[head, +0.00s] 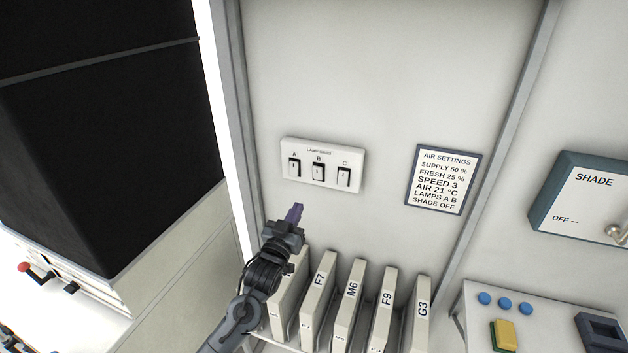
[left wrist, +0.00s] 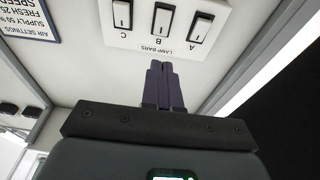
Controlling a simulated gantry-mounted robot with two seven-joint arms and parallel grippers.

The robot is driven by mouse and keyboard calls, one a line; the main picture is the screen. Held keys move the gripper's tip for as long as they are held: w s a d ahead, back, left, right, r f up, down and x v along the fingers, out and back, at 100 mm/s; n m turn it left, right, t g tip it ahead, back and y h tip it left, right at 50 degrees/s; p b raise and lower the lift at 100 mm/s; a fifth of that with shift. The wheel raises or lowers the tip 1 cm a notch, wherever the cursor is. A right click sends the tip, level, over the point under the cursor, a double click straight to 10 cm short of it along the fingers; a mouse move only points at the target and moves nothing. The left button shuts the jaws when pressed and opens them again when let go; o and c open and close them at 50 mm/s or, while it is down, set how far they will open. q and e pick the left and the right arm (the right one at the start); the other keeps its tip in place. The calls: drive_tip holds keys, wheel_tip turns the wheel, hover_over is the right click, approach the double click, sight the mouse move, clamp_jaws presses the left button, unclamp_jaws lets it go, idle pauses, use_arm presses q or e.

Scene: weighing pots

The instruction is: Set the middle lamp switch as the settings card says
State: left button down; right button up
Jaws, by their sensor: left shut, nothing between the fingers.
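The white lamp panel (head: 330,152) is on the wall, with black-framed switches A (head: 294,168), B (head: 318,172) and C (head: 343,177) in a row. B is the middle one; it also shows in the left wrist view (left wrist: 161,22). I cannot tell surely which way each rocker is pressed. The settings card (head: 442,179), right of the panel, includes the line "LAMPS A B". My left gripper (head: 294,212) is shut and empty, just below the panel and apart from it. In the left wrist view its purple fingers (left wrist: 164,72) point toward switch B. My right gripper is not in view.
Upright labelled folders (head: 347,305) stand in a row below the panel. A SHADE box (head: 590,200) with a lever is at the right. The wall around the panel is clear.

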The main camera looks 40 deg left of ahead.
sight(317, 171)
use_arm(q)
drive_tip(key=p+x, duration=0.2)
drive_tip(key=x, duration=1.2)
drive_tip(key=shift+r, duration=0.1)
drive_tip(key=shift+w+r+p, duration=0.1)
drive_tip(key=shift+r+p, duration=0.1)
drive_tip(key=shift+p, duration=0.25)
drive_tip(key=shift+f+g+p, duration=0.3)
drive_tip(key=shift+g+p, duration=0.15)
drive_tip(key=shift+g, duration=0.05)
drive_tip(key=shift+w+a, duration=0.1)
drive_tip(key=shift+r, duration=0.1)
